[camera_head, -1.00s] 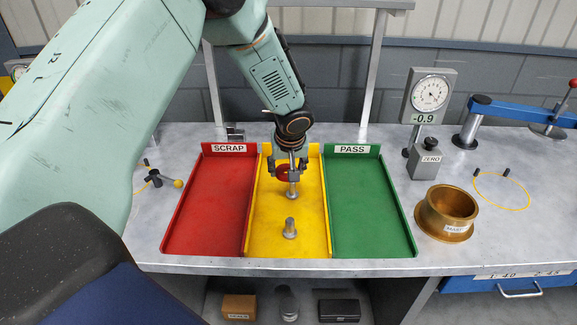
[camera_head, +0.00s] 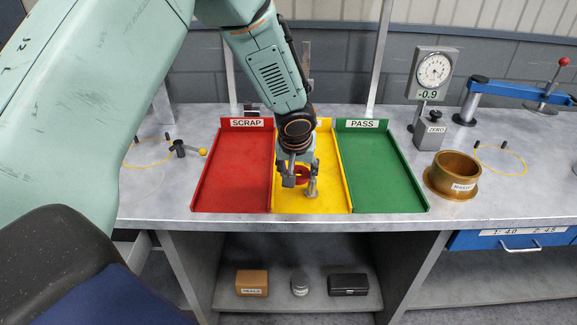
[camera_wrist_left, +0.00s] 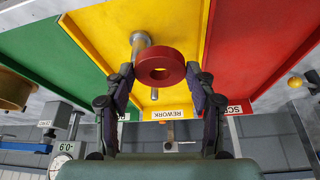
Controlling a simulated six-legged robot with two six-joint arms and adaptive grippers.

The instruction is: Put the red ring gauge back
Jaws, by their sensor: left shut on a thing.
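The red ring gauge (camera_head: 303,173) is held between the fingers of my left gripper (camera_head: 300,177), above the yellow tray. In the left wrist view the ring (camera_wrist_left: 160,54) sits between the two fingertips (camera_wrist_left: 160,82), its hole facing the camera. A grey upright peg (camera_head: 313,185) stands in the yellow tray (camera_head: 287,204), which carries a REWORK label (camera_wrist_left: 172,115). In the wrist view the peg (camera_wrist_left: 140,43) shows beside and partly behind the ring, not through its hole. The exact gap between ring and peg is unclear. My right gripper is not in view.
The red SCRAP tray (camera_head: 228,180) and green PASS tray (camera_head: 385,180) flank the yellow one. A dial gauge (camera_head: 433,72), a brass master ring (camera_head: 453,174) and a blue arm (camera_head: 515,90) stand right.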

